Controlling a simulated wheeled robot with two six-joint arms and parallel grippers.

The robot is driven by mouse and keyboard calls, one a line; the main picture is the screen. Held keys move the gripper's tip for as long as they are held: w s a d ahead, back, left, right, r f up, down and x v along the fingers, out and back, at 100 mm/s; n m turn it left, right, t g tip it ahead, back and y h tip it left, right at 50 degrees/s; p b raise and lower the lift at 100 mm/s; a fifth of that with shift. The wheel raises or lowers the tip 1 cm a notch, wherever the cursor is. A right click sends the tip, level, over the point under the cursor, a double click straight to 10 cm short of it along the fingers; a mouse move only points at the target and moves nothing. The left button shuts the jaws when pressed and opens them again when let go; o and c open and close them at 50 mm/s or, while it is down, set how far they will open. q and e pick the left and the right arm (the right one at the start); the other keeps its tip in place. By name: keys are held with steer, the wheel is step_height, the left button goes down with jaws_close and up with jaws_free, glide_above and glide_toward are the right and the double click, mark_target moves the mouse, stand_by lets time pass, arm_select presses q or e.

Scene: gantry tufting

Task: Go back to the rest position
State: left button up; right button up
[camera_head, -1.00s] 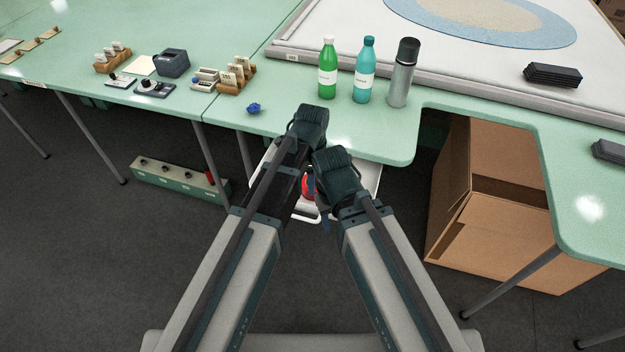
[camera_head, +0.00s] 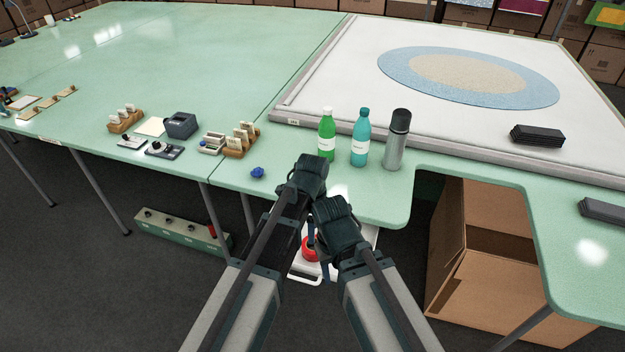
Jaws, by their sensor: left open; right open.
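My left gripper (camera_head: 308,172) is raised in front of the green table's near edge, below the green bottle (camera_head: 326,135). My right gripper (camera_head: 333,212) is just below and to the right of it. Both arms reach up from the bottom of the view, folded close together. Neither gripper holds anything that I can see. The fingertips of both are mostly hidden behind the wrists.
A teal bottle (camera_head: 360,138) and a grey flask (camera_head: 397,141) stand beside the green bottle. A blue crumpled item (camera_head: 257,173) lies near the edge. A white cart (camera_head: 300,266) with a red item (camera_head: 311,248) stands behind my arms. An open cardboard box (camera_head: 450,290) sits right.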

arm_select(q)
steer(key=s+a+n, duration=0.4)
steer(key=a+n, duration=0.5)
steer(key=n, duration=0.1)
steer(key=s+a+n, duration=0.4)
steer(key=a+n, duration=0.4)
steer(key=n, duration=0.1)
steer(key=s+d+r+m+p, duration=0.1)
steer(key=s+d, duration=0.2)
steer(key=d, duration=0.2)
steer(key=s+d+r+m+y+p, duration=0.1)
steer(key=s+d+m, duration=0.1)
steer(key=d, duration=0.4)
steer(key=shift+s+r, duration=0.3)
steer(key=shift+s, duration=0.1)
steer(key=shift+c, duration=0.3)
